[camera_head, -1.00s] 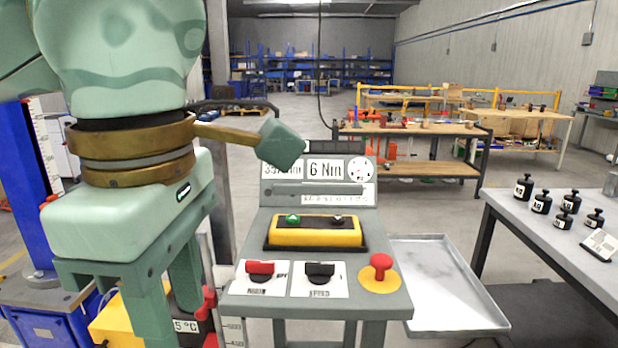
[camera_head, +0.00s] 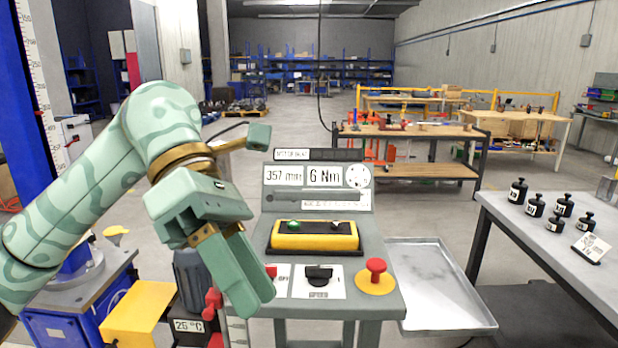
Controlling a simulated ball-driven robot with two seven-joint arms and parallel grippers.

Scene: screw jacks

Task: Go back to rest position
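My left gripper (camera_head: 250,300), pale green with bronze bands, hangs in front of the left side of the control console (camera_head: 385,290). Its fingers point down and to the right and cover part of the red switch (camera_head: 271,272) and its label. They overlap in this view, so I cannot tell whether they are apart. I see nothing held in them. My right gripper is out of view. The console shows displays reading 357 mm and 6 Nm (camera_head: 325,176), a yellow button box (camera_head: 315,242), a black switch (camera_head: 319,274) and a red knob (camera_head: 376,268).
An empty metal tray (camera_head: 440,290) lies right of the console. A grey table (camera_head: 530,245) with several black weights (camera_head: 518,190) stands further right. Blue and yellow equipment (camera_head: 135,310) and a 25 °C display (camera_head: 188,326) are at lower left.

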